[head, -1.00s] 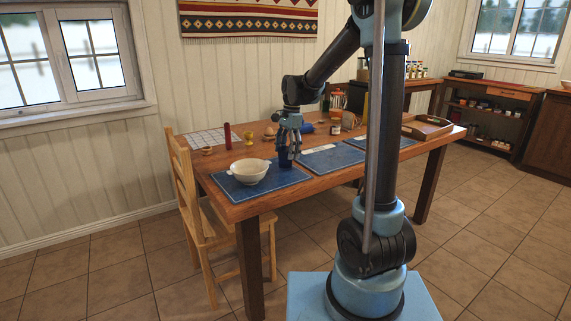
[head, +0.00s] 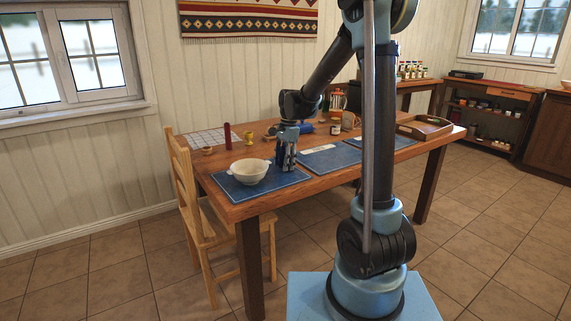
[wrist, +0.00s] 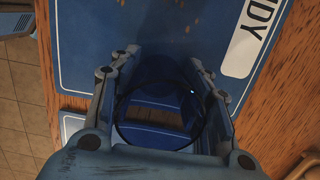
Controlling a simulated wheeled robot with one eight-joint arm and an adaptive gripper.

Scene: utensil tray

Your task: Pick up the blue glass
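The blue glass (wrist: 160,128) is dark, see-through and upright. In the wrist view it stands between the two fingers of my gripper (wrist: 160,65), its round rim nearly filling the space between them. The fingers are spread, one on each side; I cannot tell whether either touches the glass. The glass is mostly hidden behind the fingers there.
The bowl is close to the left of my gripper. More placemats (head: 327,161) lie to the right, with a wooden tray (head: 425,127) beyond. A red cylinder (head: 228,136), a yellow cup (head: 249,137) and jars (head: 335,129) stand farther back. A chair (head: 185,185) is at the left.

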